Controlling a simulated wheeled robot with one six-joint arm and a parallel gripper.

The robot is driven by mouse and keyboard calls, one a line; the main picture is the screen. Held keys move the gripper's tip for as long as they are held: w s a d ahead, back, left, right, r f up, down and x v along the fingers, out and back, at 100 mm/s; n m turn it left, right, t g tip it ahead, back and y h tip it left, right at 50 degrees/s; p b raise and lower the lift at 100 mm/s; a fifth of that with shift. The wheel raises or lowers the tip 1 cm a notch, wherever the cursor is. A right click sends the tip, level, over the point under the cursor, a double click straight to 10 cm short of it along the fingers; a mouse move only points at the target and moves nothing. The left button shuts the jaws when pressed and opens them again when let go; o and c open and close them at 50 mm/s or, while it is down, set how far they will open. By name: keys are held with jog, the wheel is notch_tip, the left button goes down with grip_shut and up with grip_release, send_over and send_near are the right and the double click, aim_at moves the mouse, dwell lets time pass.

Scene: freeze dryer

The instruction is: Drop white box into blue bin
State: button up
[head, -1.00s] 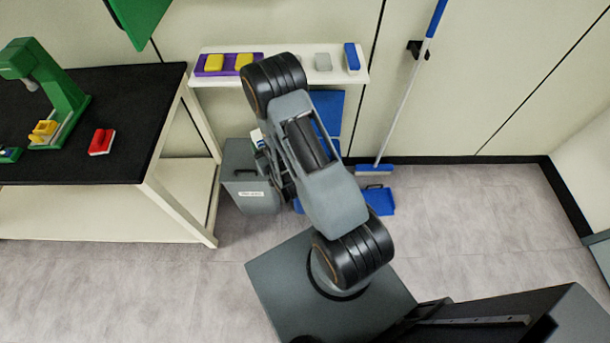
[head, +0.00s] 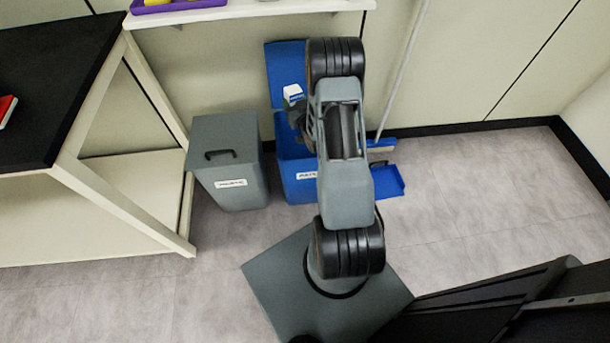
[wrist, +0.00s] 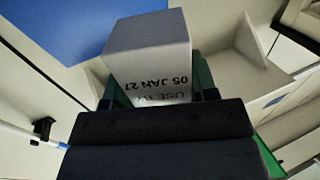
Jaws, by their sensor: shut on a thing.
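The white box (head: 293,93), with a blue band on its side, is held up over the left part of the blue bin (head: 297,165). The bin stands on the floor with its lid (head: 286,72) raised against the wall. My gripper (head: 299,112) is shut on the box, and my arm hides much of it and the bin's right side. In the wrist view the white box (wrist: 150,52) fills the space ahead of my gripper (wrist: 158,97), with upside-down date print on its face.
A grey lidded bin (head: 226,165) stands left of the blue bin. A blue dustpan (head: 388,181) and broom (head: 380,143) are to the right. A white shelf (head: 245,11) is above, and a black-topped bench (head: 60,80) is at left.

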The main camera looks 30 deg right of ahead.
jog(key=d+f+b, duration=0.4)
jog(key=f, duration=0.2)
jog(key=d+f+h+b, duration=0.1)
jog(key=d+f+b, duration=0.2)
jog(key=f+b, duration=0.2)
notch_tip(320, 180, down, 2)
jog(key=shift+s+d+f+m+b, duration=0.1)
jog(key=shift+s+d+m+b, duration=0.2)
jog(key=shift+d+m, duration=0.1)
jog(key=o, duration=1)
jog(key=s+a+r+p, duration=0.2)
jog(key=s+r, duration=0.2)
jog(key=s+a+r+p, duration=0.2)
jog(key=s+r, duration=0.2)
jog(key=s+a+r+p, duration=0.2)
jog(key=s+r, duration=0.2)
jog(key=r, duration=0.1)
jog(key=shift+s+a, duration=0.15)
jog(key=shift+s, duration=0.1)
